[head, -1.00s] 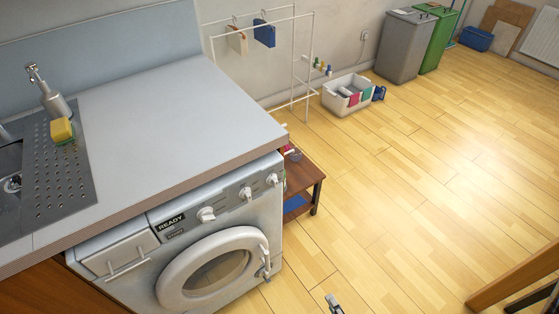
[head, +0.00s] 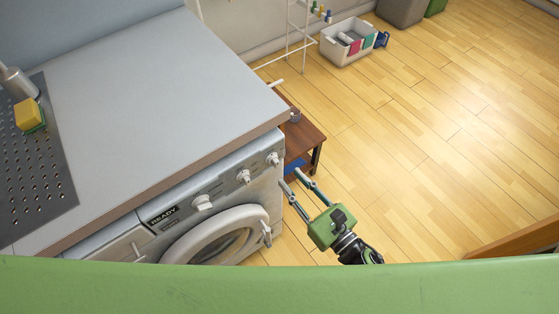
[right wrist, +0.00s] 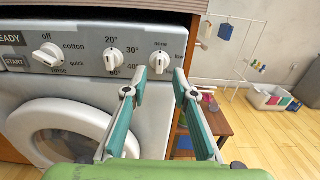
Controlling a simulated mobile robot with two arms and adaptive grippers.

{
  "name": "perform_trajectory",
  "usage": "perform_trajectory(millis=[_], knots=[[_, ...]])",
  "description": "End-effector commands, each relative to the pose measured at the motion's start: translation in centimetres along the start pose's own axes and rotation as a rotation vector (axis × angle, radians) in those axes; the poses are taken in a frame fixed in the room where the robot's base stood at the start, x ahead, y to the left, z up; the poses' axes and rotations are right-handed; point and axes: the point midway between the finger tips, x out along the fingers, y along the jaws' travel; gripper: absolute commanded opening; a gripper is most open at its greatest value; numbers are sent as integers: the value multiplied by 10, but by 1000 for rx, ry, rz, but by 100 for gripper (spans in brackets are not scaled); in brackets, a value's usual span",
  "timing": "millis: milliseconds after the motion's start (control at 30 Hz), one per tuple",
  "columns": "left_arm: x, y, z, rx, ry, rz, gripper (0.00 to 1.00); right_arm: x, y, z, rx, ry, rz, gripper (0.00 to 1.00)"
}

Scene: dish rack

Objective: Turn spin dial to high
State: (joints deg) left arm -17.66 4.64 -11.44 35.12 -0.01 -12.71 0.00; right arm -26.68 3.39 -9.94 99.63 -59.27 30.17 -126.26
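The washing machine (head: 150,232) stands under the grey counter, with three white dials on its front panel. The spin dial (right wrist: 160,62) is the rightmost one, with "none" printed above it and a partly cut-off label beside it on the right. Its grip looks roughly upright, near "none". It also shows in the head view (head: 274,159). My right gripper (head: 291,178) is open and empty, in front of the machine's right end, with fingertips just below and right of the spin dial. In the right wrist view its fingers (right wrist: 156,84) reach toward the dial without visible contact. My left gripper is not in view.
The temperature dial (right wrist: 111,61) and program dial (right wrist: 48,54) sit left of the spin dial. The counter edge (head: 190,147) overhangs the panel. A low brown table (head: 303,137) stands right of the machine. The floor (head: 420,130) farther right is clear.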

Motion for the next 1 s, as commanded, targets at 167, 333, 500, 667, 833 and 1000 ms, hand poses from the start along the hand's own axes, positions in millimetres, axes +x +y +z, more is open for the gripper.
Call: perform_trajectory(millis=[167, 333, 500, 667, 833, 1000], knots=[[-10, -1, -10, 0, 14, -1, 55, 36, 0, 3, 1, -2, 0, 26], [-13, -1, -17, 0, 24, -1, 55, 56, 0, 1, 3, -1, 0, 26], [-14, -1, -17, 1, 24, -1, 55, 63, 0, 0, 3, 0, 0, 26], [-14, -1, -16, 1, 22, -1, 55, 63, 0, 0, 3, 0, 0, 26], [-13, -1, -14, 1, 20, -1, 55, 63, 0, 0, 3, 0, 0, 2], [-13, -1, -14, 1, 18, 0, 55, 63, 0, 0, 3, 0, 0, 0]])
